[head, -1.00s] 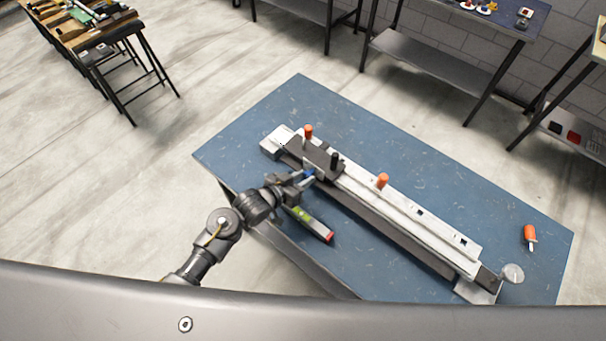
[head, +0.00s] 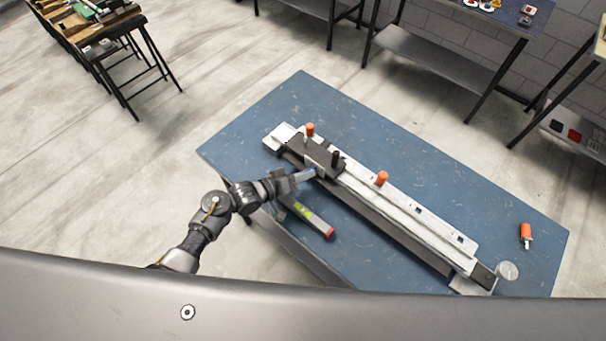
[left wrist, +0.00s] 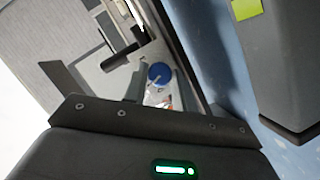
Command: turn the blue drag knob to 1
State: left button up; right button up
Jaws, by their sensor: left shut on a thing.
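The blue drag knob (left wrist: 160,73) shows as a round blue cap between the finger ends in the left wrist view. In the head view, a small blue part of it (head: 312,172) shows on the near side of the dark carriage (head: 316,153). My left gripper (head: 304,175) reaches in from the left and is shut on the knob. The fingers hide most of the knob's sides, and I cannot read any scale or number. My right gripper is not in view.
The carriage sits near the left end of a long pale rail (head: 410,212) on a blue table (head: 255,125). Orange and black pegs stand up from it. A spirit level (head: 312,218) lies close beside my gripper. An orange-handled screwdriver (head: 526,232) lies far right.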

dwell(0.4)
pick_arm(q)
jog(key=o, duration=1)
jog(key=b+v, duration=0.1)
jog(key=v, duration=0.9)
jog(key=shift+s+a+b, duration=0.2)
jog(key=shift+a+b, duration=0.15)
jog(key=shift+b, duration=0.05)
